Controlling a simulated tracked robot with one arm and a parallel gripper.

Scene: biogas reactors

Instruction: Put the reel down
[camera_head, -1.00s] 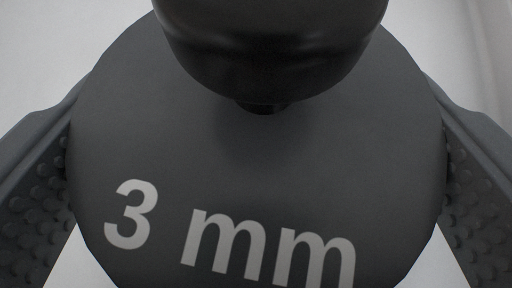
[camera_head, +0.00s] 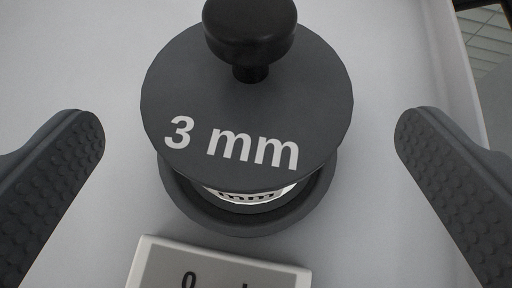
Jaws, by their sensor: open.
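The reel (camera_head: 245,110) is dark grey with "3 mm" in white on its round top and a black knob (camera_head: 250,30) above it. It stands upright on a light grey surface (camera_head: 90,60), in the middle of the view. A pale band with partly hidden lettering shows between its upper and lower discs. My gripper (camera_head: 250,135) is open. Its two dark, studded fingers are to the left and right of the reel, with a clear gap on both sides, and touch nothing.
A small plate or block (camera_head: 215,268) with a pale edge and partly cut-off lettering lies in front of the reel at the bottom. The light surface has a raised edge (camera_head: 462,70) at the right, with a tiled area (camera_head: 490,40) beyond it.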

